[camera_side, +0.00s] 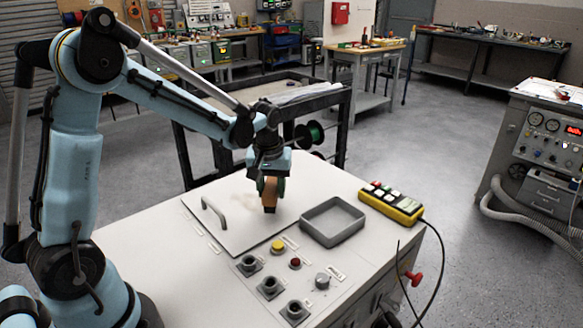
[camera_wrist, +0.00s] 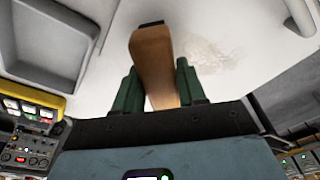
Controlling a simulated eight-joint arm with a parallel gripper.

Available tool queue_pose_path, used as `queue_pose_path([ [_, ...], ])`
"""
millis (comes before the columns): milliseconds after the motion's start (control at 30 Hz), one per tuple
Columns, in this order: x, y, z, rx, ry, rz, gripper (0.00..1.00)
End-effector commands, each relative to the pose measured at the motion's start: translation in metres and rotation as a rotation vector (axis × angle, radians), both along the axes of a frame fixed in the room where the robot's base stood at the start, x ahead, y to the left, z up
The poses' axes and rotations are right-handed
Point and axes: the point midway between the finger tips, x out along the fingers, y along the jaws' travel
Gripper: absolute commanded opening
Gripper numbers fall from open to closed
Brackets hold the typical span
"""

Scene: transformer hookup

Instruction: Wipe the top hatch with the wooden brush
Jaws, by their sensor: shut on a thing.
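My gripper (camera_side: 270,186) is above the top hatch (camera_side: 236,232), a pale flat panel with a grey handle (camera_side: 213,211) on the cabinet top. The gripper is shut on the wooden brush (camera_side: 269,198), with its dark end pointing down at the hatch. In the wrist view the brush (camera_wrist: 155,60) stands between the two green fingers (camera_wrist: 158,88). A faint brownish smudge (camera_wrist: 210,54) marks the hatch beside the brush; it also shows in the side view left of the brush. I cannot tell whether the brush tip touches the hatch.
A grey open tray (camera_side: 333,222) sits right of the hatch, with a yellow control pendant (camera_side: 391,204) and its black cable beyond. Several knobs and buttons (camera_side: 269,287) line the front of the cabinet top. A dark frame cart (camera_side: 343,130) stands behind.

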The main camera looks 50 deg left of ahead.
Motion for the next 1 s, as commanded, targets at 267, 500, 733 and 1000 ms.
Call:
queue_pose_path([
  [267,0.001,0.0,-0.033,0.0,0.0,0.0,0.16],
  [500,0.001,0.024,-0.03,0.0,0.0,0.003,0.08],
  [733,0.001,0.045,-0.03,0.0,0.0,0.002,0.07],
  [1000,0.001,0.07,-0.031,0.0,0.0,0.002,0.07],
])
